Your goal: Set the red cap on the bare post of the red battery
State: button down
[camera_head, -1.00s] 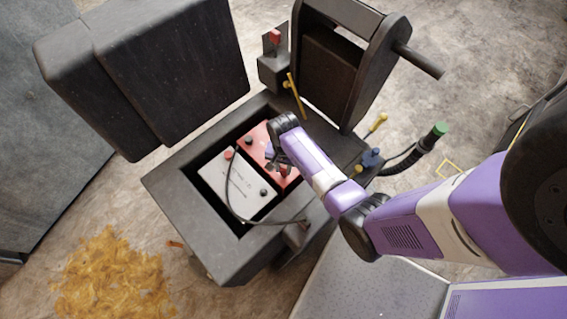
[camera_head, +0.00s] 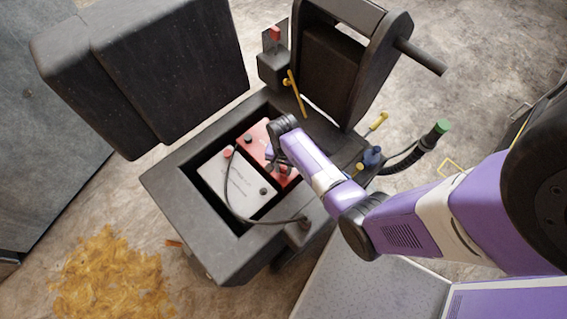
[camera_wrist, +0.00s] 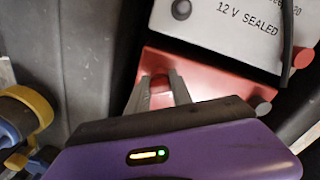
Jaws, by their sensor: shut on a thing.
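The red battery (camera_head: 258,133) lies in the dark box beside a light grey battery (camera_head: 233,186). In the wrist view the red battery (camera_wrist: 205,78) is just beyond my fingers, below the grey one marked 12 V SEALED. My gripper (camera_wrist: 160,90) is shut on the small red cap (camera_wrist: 160,84), held between the two fingertips at the left end of the red battery. Whether the cap touches the post there cannot be told; any post under it is hidden. A dark round post (camera_head: 249,141) shows at the battery's other end. In the head view my wrist hides the cap.
The box rim (camera_head: 180,170) surrounds both batteries closely. A black cable (camera_head: 230,200) loops over the grey battery. A yellow lever (camera_head: 297,95) and a dark upright housing (camera_head: 335,70) stand behind my arm. A blue-and-yellow fitting (camera_head: 371,157) sits to its right.

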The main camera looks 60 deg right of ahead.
aim_at(283, 168)
jog(key=shift+f, duration=0.2)
jog(key=c, duration=1.1)
grip_release()
jog(key=shift+o, duration=0.2)
notch_tip(283, 168, up, 8)
jog(key=shift+f, duration=0.1)
